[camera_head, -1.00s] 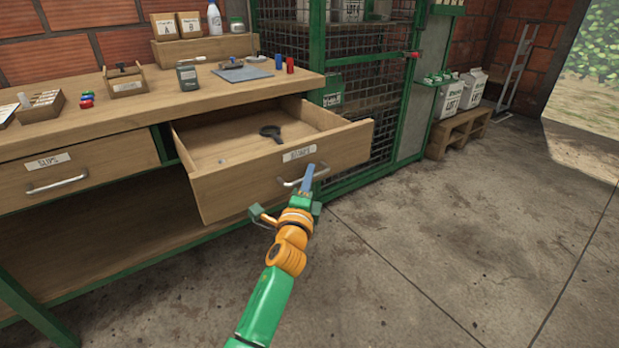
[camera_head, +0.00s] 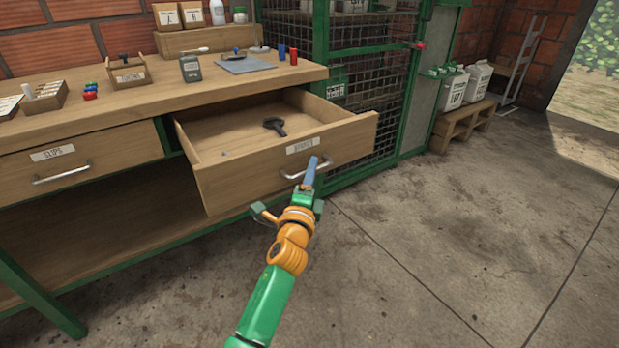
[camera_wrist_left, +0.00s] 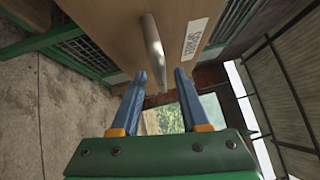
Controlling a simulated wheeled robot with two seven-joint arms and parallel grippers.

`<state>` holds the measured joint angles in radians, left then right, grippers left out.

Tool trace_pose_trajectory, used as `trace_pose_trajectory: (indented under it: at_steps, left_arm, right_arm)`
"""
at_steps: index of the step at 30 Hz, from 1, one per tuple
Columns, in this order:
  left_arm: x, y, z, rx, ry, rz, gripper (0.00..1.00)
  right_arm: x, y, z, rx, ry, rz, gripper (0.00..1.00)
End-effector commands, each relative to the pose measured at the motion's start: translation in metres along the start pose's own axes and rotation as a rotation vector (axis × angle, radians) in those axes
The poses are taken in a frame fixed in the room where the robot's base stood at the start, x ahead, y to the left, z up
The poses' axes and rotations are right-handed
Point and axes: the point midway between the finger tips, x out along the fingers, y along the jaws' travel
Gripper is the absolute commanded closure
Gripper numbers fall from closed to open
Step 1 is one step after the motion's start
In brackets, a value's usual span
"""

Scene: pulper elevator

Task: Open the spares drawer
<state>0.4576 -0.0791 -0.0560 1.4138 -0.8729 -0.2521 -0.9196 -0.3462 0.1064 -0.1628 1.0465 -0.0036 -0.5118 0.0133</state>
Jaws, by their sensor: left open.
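The spares drawer (camera_head: 232,182) stands pulled out from the workbench, with its inside showing. A dark key-like tool (camera_head: 275,126) and a tiny light piece lie in it. Its metal bar handle (camera_head: 318,170) is on the front below the label. My left gripper (camera_head: 311,172) is at the drawer front by the handle. In the left wrist view the two blue fingers (camera_wrist_left: 165,88) are apart, and the handle (camera_wrist_left: 152,52) shows ahead of and between them. I cannot tell whether a finger touches it. My right gripper is not in view.
The slips drawer (camera_head: 60,168) to the left is shut. Small items stand on the bench top (camera_head: 140,98). A green mesh cage (camera_head: 365,115) is just right of the open drawer. The concrete floor (camera_head: 440,240) is clear.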

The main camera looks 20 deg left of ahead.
Motion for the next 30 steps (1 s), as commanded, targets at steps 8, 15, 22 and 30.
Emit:
trace_pose_trajectory:
  at_steps: [8,15,22,30]
  left_arm:
    - [-0.048,-0.001,0.000,-0.001,0.002,0.002,0.55]
    - [-0.059,-0.001,0.000,0.000,0.000,0.000,0.55]
    - [-0.058,-0.001,0.000,0.000,0.000,0.000,0.55]
    - [-0.097,0.127,-0.017,-0.280,0.033,0.332,0.55]
  right_arm:
    - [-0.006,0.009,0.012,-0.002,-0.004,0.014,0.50]
    - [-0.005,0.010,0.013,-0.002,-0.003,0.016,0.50]
    - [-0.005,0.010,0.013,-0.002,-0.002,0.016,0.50]
    - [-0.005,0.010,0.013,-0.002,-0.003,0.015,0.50]
